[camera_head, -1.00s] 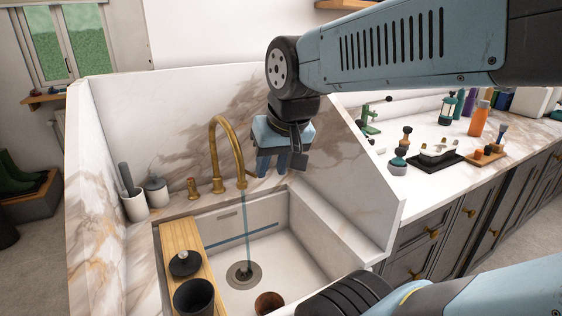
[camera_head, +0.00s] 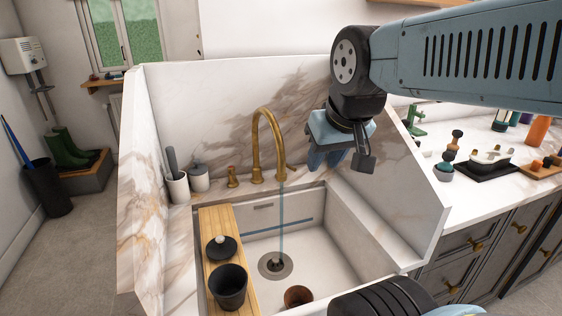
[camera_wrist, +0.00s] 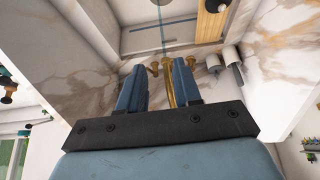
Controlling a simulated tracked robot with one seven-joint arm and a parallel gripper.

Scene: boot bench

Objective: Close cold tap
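A brass tap with a tall curved spout (camera_head: 278,140) stands at the back of the sink (camera_head: 345,245). A thin blue stream of water (camera_head: 281,225) falls from it towards the drain. A short brass handle (camera_head: 232,177) stands left of the spout. In the wrist view, brass handles (camera_wrist: 153,69) and (camera_wrist: 191,63) show on both sides of the spout (camera_wrist: 169,88); I cannot tell which is cold. My gripper (camera_head: 325,162) hangs pointing down, right of the spout, above the sink's back edge. Its fingers (camera_wrist: 158,88) are apart with nothing held between them.
A wooden board (camera_head: 215,228) with a dark cup (camera_head: 229,287) and a black lid-like object (camera_head: 221,248) lies across the sink's left side. A brown pot (camera_head: 298,297) is in the sink. White holders (camera_head: 178,187) stand at the back left. Marble walls (camera_head: 405,200) flank the sink.

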